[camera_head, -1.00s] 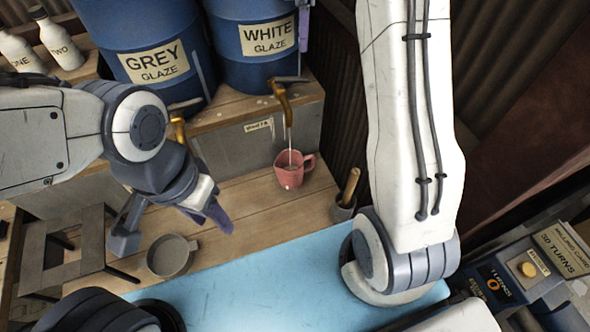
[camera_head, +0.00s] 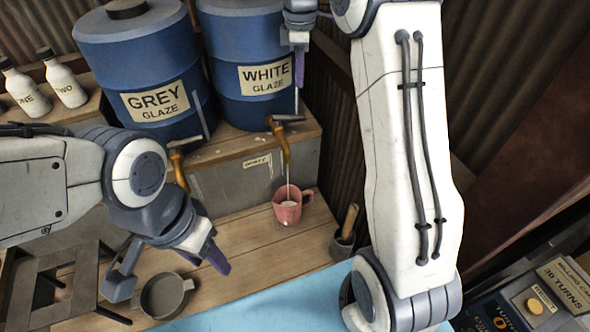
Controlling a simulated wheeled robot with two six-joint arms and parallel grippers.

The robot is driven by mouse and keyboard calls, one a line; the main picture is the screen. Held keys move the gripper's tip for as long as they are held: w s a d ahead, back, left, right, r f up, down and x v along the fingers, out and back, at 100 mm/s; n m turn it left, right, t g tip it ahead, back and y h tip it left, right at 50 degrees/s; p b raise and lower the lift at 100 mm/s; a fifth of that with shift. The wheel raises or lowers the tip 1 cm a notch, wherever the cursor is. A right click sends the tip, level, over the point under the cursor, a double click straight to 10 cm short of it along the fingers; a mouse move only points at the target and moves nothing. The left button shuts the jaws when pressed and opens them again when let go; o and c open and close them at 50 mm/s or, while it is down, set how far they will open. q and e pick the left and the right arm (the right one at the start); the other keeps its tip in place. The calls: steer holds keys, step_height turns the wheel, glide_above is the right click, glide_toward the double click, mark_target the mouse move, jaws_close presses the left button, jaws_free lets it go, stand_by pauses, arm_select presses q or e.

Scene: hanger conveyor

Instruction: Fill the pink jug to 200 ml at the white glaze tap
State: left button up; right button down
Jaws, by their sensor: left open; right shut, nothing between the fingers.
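The pink jug (camera_head: 287,208) stands upright on the wooden bench under the brass white glaze tap (camera_head: 281,140). A thin white stream runs from the tap into the jug, and white liquid shows inside. No level marks can be read. The tap is on the blue white glaze barrel (camera_head: 245,45). My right gripper (camera_head: 299,82) is shut and empty, above the tap handle (camera_head: 287,118) and in front of the barrel's right side; I cannot tell if it touches the handle. My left gripper (camera_head: 171,279) is open and empty, left of the jug.
The grey glaze barrel (camera_head: 145,65) and its tap (camera_head: 178,168) stand left. A small grey pan (camera_head: 165,298) lies below my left gripper. A pot with a wooden handle (camera_head: 343,243) stands right of the jug. A dark stand (camera_head: 50,285) and two white bottles are left.

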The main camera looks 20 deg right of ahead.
mark_target(299, 119)
steer(key=s+a+f+m+t+h, duration=0.15)
steer(key=s+a+m+t, duration=0.25)
steer(key=s+m, duration=0.95)
steer(key=w+d+f+m+p, duration=0.1)
steer(key=w+f, duration=0.2)
steer(key=w+f+m+p, duration=0.1)
steer(key=w+f+p, duration=0.1)
steer(key=w+f, duration=0.1)
steer(key=w+d+f+m+p, duration=0.1)
steer(key=w+f, duration=0.2)
steer(key=w, duration=0.1)
steer(key=shift+d, duration=0.3)
steer(key=shift+w+d+f+p, duration=0.1)
steer(key=shift+w+f+p, duration=0.05)
steer(key=shift+w+p, duration=0.2)
steer(key=shift+w, duration=0.1)
